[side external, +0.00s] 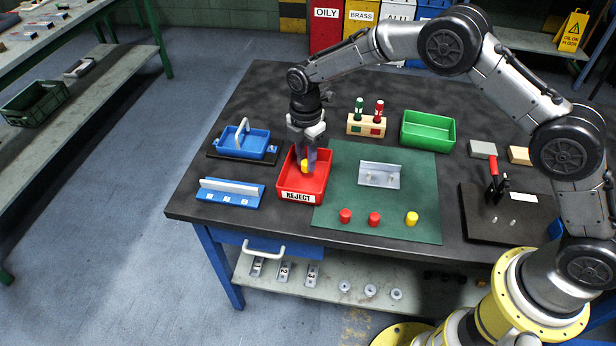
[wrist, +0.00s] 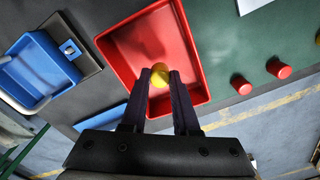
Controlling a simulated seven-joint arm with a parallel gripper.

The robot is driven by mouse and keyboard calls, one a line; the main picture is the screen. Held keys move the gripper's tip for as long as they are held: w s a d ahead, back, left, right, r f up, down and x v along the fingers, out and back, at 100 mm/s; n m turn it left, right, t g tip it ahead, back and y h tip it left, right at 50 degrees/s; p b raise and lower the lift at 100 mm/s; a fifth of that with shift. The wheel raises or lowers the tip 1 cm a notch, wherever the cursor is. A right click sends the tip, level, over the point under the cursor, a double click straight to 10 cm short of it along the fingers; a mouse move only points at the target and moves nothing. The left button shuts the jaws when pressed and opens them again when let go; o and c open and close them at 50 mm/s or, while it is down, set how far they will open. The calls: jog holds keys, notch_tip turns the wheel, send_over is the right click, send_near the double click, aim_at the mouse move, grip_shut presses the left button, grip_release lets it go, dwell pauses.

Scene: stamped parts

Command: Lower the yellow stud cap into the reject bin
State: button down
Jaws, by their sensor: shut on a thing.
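My gripper (side external: 305,163) is shut on a yellow stud cap (side external: 304,168). The fingers point down into the red reject bin (side external: 302,184), which has a white REJECT label on its front. In the wrist view the yellow cap (wrist: 160,76) sits between the two dark fingertips (wrist: 160,82), with the bin's red floor (wrist: 140,48) around it. The cap is within the bin's outline; I cannot tell whether it touches the floor. Another yellow cap (side external: 412,218) stands on the green mat (side external: 340,205), to the right of two red caps (side external: 374,219).
A blue tray with a handle (side external: 243,142) and a blue fixture (side external: 229,192) stand left of the bin. A bent metal bracket (side external: 380,174) lies on the mat. A wooden block with two bottles (side external: 367,125) and a green bin (side external: 428,130) stand behind.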

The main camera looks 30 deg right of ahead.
jog(key=shift+f, duration=1.8)
dwell(0.9)
jog(key=c, duration=0.6)
grip_release()
